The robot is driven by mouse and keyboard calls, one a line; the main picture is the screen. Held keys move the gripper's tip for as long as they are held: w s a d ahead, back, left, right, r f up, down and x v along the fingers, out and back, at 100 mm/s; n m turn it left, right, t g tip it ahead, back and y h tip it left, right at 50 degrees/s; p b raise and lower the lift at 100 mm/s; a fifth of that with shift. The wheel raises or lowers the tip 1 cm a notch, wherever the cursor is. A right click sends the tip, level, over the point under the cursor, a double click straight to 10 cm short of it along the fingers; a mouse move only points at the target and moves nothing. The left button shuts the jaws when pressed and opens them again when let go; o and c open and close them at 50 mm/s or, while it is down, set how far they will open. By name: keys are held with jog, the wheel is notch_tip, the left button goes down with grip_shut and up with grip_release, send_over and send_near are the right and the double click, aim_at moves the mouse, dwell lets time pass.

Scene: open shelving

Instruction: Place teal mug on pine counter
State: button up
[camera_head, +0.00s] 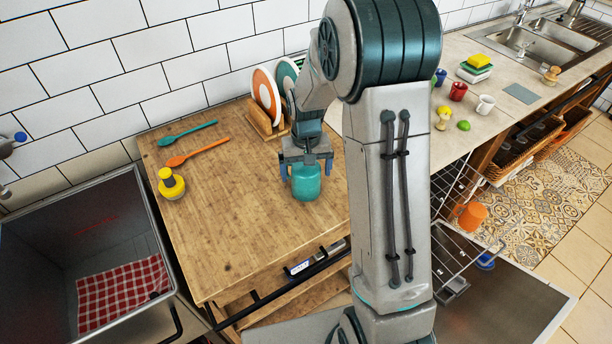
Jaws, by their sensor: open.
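The teal mug (306,184) stands upright on the pine counter (225,225), toward its right side. My gripper (306,172) is directly above and around the mug, with one blue finger on each side of it. The fingers are open. Whether they touch the mug's sides cannot be told from this view. My arm hides the right edge of the counter.
A plate rack (266,122) stands behind my gripper. A metal bin (90,225) is at left. The counter's front middle is clear.

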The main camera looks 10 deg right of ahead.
notch_tip(320, 180, up, 9)
jog(key=shift+r+b, duration=0.1)
jog(key=shift+b, duration=0.2)
jog(key=shift+s+r, duration=0.15)
jog(key=shift+r, duration=0.1)
jog(key=s+r+t, duration=0.1)
jog(key=s+r, duration=0.2)
jog(key=s, duration=0.7)
jog(key=s+r+n+t, duration=0.1)
jog(key=s+r+t, duration=0.1)
jog(key=s, duration=0.9)
jog(key=shift+s+r, duration=0.15)
jog(key=shift+r, duration=0.35)
